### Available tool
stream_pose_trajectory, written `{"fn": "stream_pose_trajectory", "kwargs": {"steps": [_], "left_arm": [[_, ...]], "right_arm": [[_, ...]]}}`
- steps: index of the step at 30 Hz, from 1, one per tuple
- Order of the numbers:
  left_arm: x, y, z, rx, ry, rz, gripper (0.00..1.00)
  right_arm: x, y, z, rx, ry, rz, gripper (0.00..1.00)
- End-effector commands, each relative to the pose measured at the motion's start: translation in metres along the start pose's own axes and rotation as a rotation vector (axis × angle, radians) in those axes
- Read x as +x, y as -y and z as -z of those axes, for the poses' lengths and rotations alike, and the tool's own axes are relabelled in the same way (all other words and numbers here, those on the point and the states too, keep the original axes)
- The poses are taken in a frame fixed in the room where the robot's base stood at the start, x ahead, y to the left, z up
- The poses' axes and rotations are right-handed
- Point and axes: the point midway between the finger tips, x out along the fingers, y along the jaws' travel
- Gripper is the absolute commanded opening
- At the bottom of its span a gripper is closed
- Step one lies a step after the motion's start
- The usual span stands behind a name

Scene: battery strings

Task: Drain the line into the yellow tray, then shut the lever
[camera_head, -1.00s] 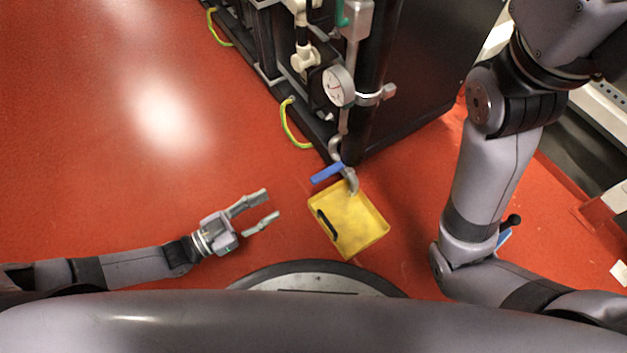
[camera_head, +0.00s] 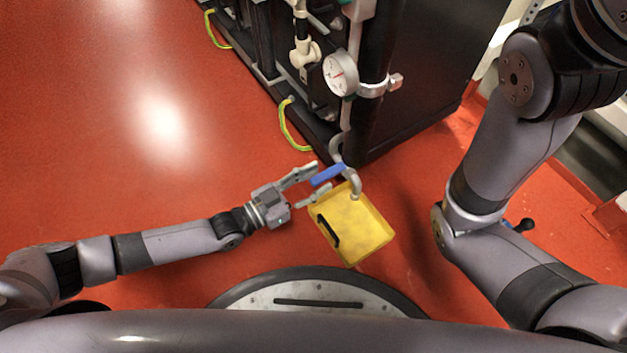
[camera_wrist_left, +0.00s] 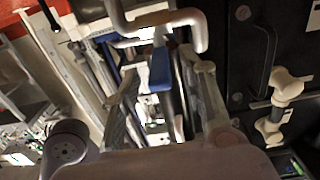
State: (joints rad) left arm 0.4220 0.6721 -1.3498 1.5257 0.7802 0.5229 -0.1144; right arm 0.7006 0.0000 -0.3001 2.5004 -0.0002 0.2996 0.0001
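The blue lever (camera_head: 328,174) sits on the grey drain pipe (camera_head: 354,182), whose curved end hangs over the yellow tray (camera_head: 370,246) on the red floor. My left gripper (camera_head: 322,179) is open, with its fingers reaching to the lever's near end. In the left wrist view, the blue lever (camera_wrist_left: 161,70) stands between the two spread fingers (camera_wrist_left: 160,100), and the pipe (camera_wrist_left: 190,18) curves above it. I cannot tell whether a finger touches the lever. No liquid shows at the pipe's end. My right arm is at the right; its gripper is out of view.
A black cabinet (camera_head: 440,70) with a round gauge (camera_head: 340,74) rises just behind the lever. A yellow-green cable (camera_head: 290,127) loops at its base. The red floor at left is clear.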

Motion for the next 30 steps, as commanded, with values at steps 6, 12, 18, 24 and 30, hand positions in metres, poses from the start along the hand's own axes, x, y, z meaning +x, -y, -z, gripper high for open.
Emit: {"fn": "stream_pose_trajectory", "kwargs": {"steps": [6,12,18,24,30], "left_arm": [[-0.0002,0.0000,0.0001,0.000,0.000,0.000,0.30],[-0.0004,0.0001,-0.0001,0.000,0.000,0.000,0.17],[-0.0005,0.0001,-0.0002,0.000,0.000,0.000,0.04],[-0.0006,0.0001,-0.0003,0.000,0.000,0.000,0.00],[-0.0007,0.0001,-0.0004,0.000,0.000,0.000,0.00]], "right_arm": [[0.0002,0.0001,0.0002,0.000,-0.001,0.001,0.40],[0.0002,0.0002,0.0003,0.000,-0.001,0.001,0.40],[0.0002,0.0002,0.0003,0.000,-0.001,0.001,0.40],[0.0002,0.0002,0.0003,0.000,-0.001,0.001,0.40],[0.0001,0.0001,0.0002,0.000,-0.001,0.001,0.40]]}}
